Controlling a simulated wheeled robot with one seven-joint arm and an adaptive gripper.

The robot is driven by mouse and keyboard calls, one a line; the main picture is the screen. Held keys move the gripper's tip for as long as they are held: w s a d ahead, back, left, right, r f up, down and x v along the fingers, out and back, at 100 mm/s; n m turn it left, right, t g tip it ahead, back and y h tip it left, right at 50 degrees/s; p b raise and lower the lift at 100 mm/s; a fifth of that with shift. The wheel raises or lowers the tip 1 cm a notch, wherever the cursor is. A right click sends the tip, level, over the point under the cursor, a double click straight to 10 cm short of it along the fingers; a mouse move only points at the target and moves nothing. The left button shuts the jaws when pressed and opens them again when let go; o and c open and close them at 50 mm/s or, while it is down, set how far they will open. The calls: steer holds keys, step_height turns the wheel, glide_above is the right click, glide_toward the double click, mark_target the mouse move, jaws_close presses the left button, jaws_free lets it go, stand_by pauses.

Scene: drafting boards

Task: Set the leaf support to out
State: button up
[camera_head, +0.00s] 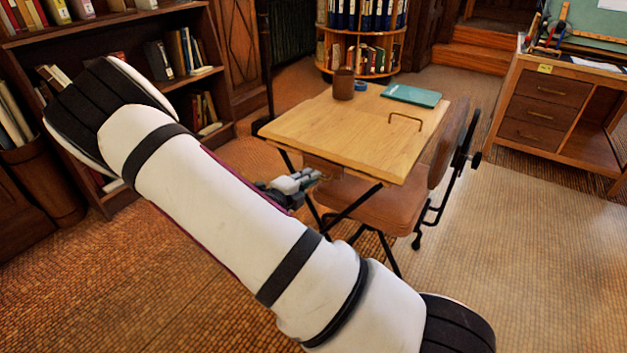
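A small wooden table (345,130) with a light top and dark crossed legs stands in the middle of the view. A brown panel (442,148) stands at its right side; I cannot tell whether it is a hanging leaf or the chair's back. I cannot make out the leaf support or its setting for certain; a wooden block shows under the table's front edge. My gripper (312,176) is at the table's front left, just below that edge. My own white arm hides part of it. I cannot tell whether its fingers are open or touching anything.
A brown chair seat (372,203) is under and in front of the table. A brown cup (343,85), a teal book (411,95) and a metal handle (405,119) are on the top. Bookshelves stand left; a drawer desk (540,105) stands right. The pale rug (545,240) is clear.

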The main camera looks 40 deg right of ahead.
steer(key=shift+b+x, duration=0.3)
steer(key=shift+x, duration=1.15)
jaws_close()
steer(key=f+p+v, duration=0.2)
steer(key=p+v, duration=0.2)
steer(key=v, duration=0.6)
steer(key=a+f+p+v, duration=0.1)
steer(key=p+v, duration=0.3)
steer(key=v, duration=0.7)
steer(key=shift+f+p, duration=0.35)
steer(key=shift+f, duration=0.4)
steer(key=shift+s, duration=0.15)
jaws_free()
